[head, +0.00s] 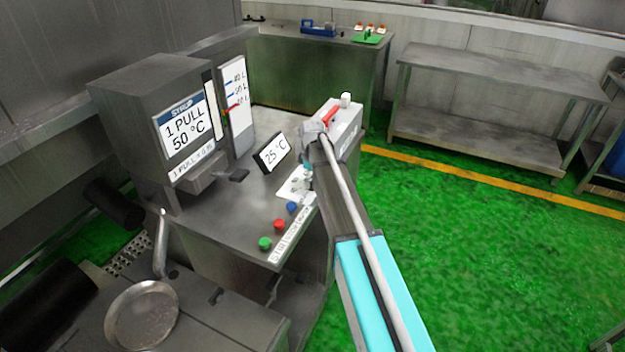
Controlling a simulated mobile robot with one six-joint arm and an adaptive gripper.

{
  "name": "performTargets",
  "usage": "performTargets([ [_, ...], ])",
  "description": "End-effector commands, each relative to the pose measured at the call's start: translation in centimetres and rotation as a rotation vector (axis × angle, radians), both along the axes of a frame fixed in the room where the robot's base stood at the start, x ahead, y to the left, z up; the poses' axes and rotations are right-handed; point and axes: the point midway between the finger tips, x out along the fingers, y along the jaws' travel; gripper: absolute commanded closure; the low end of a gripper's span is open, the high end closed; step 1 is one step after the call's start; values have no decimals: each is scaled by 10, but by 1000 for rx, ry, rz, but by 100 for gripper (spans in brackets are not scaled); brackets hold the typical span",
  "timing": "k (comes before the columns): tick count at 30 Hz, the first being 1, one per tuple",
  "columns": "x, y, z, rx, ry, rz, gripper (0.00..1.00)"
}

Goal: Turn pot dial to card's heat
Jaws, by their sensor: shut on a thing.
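I cannot tell any separate heat card apart from these signs.
Green (265,243), red (280,224) and blue (292,207) buttons line the counter's front right edge. A white level gauge (236,105) with a red pointer stands behind. A round pan (147,313) is at lower left. The green floor (480,260) at right is clear.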

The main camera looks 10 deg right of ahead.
Motion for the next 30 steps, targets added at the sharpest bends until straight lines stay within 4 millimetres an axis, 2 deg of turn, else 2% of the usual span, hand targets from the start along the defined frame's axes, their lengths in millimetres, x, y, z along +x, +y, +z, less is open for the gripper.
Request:
performTargets([
  [11,1,1,0,1,-1,-183,59],
  [30,3,0,0,1,-1,-772,59],
])
